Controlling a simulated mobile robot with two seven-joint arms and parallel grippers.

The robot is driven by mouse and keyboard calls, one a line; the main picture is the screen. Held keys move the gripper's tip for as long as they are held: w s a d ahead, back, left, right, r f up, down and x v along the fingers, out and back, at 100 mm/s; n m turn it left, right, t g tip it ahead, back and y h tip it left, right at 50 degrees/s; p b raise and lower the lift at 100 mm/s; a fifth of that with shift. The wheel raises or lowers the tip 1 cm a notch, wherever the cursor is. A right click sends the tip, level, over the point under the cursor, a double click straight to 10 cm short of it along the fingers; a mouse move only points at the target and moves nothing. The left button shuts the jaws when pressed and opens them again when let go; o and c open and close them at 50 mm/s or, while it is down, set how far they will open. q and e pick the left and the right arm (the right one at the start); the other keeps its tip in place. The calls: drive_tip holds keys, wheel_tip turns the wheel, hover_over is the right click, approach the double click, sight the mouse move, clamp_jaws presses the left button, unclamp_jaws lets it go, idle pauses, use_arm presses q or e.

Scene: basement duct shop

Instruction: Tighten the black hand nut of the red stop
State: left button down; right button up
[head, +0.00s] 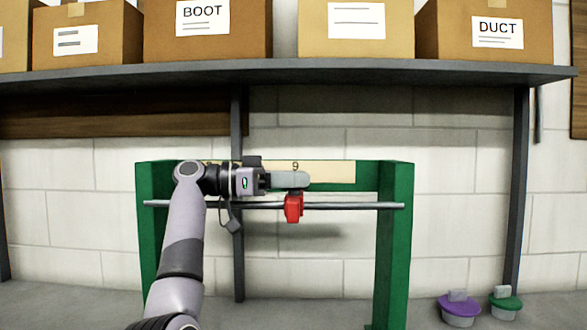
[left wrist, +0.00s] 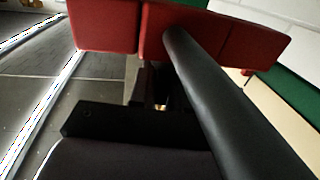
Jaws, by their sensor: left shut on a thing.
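The red stop (head: 293,209) sits on the metal rod (head: 350,206) near the middle of the green frame (head: 393,250). In the left wrist view the red stop (left wrist: 215,35) spans the top, and the dark rod (left wrist: 225,105) runs from it to the lower right. My left gripper (head: 303,180) reaches in from the left, just above the stop. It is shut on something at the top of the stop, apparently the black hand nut. The nut is mostly hidden by the fingers and cannot be made out clearly. My right gripper is in neither view.
A cream scale strip (head: 335,172) lies along the frame's top bar, behind my gripper. A grey shelf (head: 330,71) with cardboard boxes (head: 205,35) hangs above. Purple (head: 459,310) and green (head: 506,304) lidded containers stand at the lower right. The rod right of the stop is clear.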

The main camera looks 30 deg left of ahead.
use_arm(q)
drive_tip(key=shift+f+m+g, duration=0.1)
drive_tip(key=shift+m+g, duration=0.2)
drive_tip(key=shift+g, duration=0.1)
drive_tip(key=c, duration=1.2)
unclamp_jaws()
drive_tip(key=shift+o, duration=0.2)
wheel_tip(320, 180, up, 20)
drive_tip(key=p, duration=0.7)
